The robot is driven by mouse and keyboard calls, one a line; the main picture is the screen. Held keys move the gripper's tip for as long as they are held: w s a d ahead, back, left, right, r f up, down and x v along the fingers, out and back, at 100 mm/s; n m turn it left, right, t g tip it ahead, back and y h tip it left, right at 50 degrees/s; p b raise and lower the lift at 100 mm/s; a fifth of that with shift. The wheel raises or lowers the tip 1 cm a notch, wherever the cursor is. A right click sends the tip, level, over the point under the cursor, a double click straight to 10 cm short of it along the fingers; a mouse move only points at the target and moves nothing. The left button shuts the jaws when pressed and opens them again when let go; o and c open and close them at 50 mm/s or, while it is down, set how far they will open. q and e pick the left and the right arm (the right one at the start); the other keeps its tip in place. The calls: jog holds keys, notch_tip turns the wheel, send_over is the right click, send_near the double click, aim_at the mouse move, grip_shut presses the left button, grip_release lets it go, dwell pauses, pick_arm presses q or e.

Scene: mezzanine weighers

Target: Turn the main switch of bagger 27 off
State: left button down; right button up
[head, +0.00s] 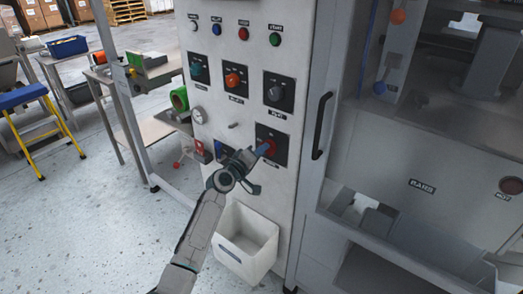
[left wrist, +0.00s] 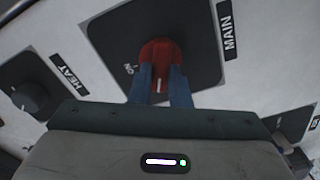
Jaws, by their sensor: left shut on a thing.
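The main switch is a red rotary knob (head: 271,146) on a dark square plate, low on the right of the white control panel. A small ON mark (left wrist: 130,68) is to the left of the knob, and a short white line shows on the knob between the fingers. My left gripper (head: 264,149) reaches the knob from the front left. Its blue fingers (left wrist: 160,86) are shut on the knob. My right gripper is not in view.
Other rotary knobs sit nearby: a dark one labelled HEAT (left wrist: 32,96), an orange-red one (head: 233,79) and a dark one (head: 275,92). A white bin (head: 233,262) hangs below the panel. A black door handle (head: 322,125) stands right of it.

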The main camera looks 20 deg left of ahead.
pick_arm(q)
jog(key=n+p, duration=0.1)
jog(key=n, duration=0.4)
jog(key=shift+f, duration=0.15)
dwell(0.4)
jog(key=c, duration=1.4)
grip_release()
jog(key=shift+o, duration=0.2)
jog(key=v, duration=1.1)
jog(key=shift+b, duration=0.35)
jog(key=shift+w, duration=0.1)
